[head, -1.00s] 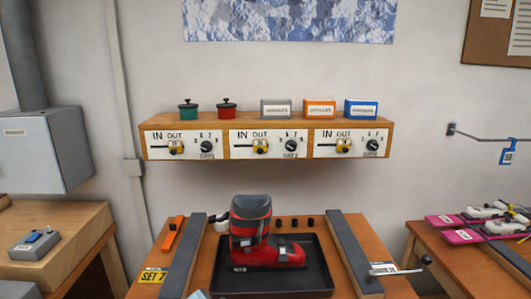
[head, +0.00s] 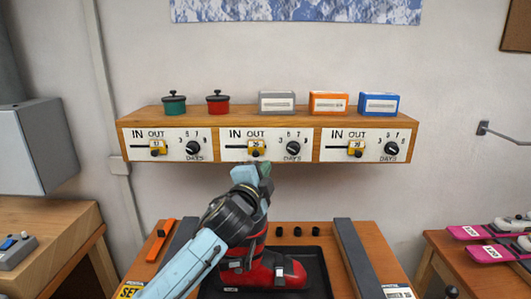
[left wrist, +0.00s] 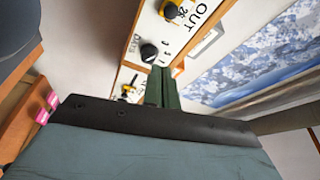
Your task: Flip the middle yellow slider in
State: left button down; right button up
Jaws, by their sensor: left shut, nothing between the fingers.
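The middle yellow slider (head: 256,147) sits on the middle white panel (head: 230,153) of the wooden shelf, at the OUT end of its slot. The slot runs left toward IN. My left gripper (head: 264,170) is shut and empty, just below this slider and slightly right; I cannot tell if it touches the panel. In the left wrist view its closed fingers (left wrist: 162,88) point toward the shelf front, with a yellow slider (left wrist: 172,11) beyond them near the top. The left yellow slider (head: 157,147) and right yellow slider (head: 355,148) also sit at OUT. My right gripper is not in view.
A black dial (head: 293,148) is right of the middle slider. Pots and small boxes (head: 328,103) stand on the shelf top. Below, a red and grey boot (head: 285,273) stands in a black tray on the bench, partly behind my left arm.

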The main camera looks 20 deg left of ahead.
aim_at(256, 149)
pick_arm(q)
jog(key=w, duration=0.6)
jog(key=w+r, duration=0.1)
jog(key=w, duration=0.2)
jog(key=shift+w+d, duration=0.2)
jog(key=shift+d, duration=0.05)
jog(key=a, duration=0.1)
jog(key=a+p, duration=0.1)
jog(key=a, duration=0.1)
jog(key=shift+s+f, duration=0.3)
jog(key=shift+f, duration=0.1)
jog(key=shift+s+a+f+p, duration=0.1)
jog(key=shift+a+p, duration=0.2)
jog(key=shift+f, duration=0.1)
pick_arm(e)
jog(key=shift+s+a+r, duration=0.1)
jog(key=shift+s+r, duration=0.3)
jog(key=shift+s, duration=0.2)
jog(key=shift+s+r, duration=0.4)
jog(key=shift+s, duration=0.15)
pick_arm(q)
jog(key=shift+a, duration=0.15)
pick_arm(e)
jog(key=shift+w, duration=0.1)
